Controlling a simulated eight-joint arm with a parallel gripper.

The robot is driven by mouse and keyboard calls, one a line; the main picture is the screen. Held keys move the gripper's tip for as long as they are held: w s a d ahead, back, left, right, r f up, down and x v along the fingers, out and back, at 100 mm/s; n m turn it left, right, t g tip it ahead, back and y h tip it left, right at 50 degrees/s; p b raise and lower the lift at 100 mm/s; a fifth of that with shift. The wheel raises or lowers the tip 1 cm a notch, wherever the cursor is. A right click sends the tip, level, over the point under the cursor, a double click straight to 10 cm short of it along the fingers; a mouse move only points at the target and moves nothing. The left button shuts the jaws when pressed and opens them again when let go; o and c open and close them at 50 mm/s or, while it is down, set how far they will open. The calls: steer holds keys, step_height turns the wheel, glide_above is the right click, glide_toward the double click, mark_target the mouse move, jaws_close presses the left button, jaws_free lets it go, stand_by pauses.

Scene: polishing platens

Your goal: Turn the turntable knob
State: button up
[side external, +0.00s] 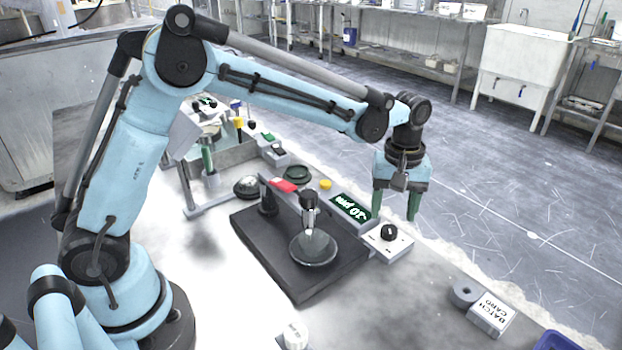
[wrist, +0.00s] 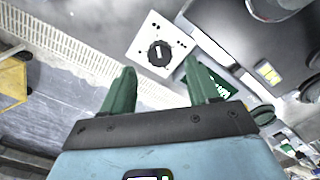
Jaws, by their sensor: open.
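The black turntable knob (side external: 388,232) sits on a small white control box (side external: 399,245) at the right end of the black platen base (side external: 300,280). In the wrist view the knob (wrist: 159,53) shows a white pointer line and lies beyond the fingertips, roughly between them. My gripper (side external: 396,216) has green fingers, points down and is open and empty. In the wrist view my gripper (wrist: 160,78) shows its two fingers spread apart. The fingertips appear apart from the knob. A round platen (side external: 314,248) is on the base, with a small arm fixture over it.
A green display (side external: 349,207) stands behind the control box, with a yellow button (side external: 326,184) near it. A batch card block (side external: 490,314) and a grey ring (side external: 465,292) lie at the front right. A blue tray (side external: 556,342) is at the bottom right corner.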

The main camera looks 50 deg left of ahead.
mark_target(390, 229)
steer(key=shift+f, duration=2.45)
steer(key=c, duration=1)
steer(key=shift+c, duration=0.2)
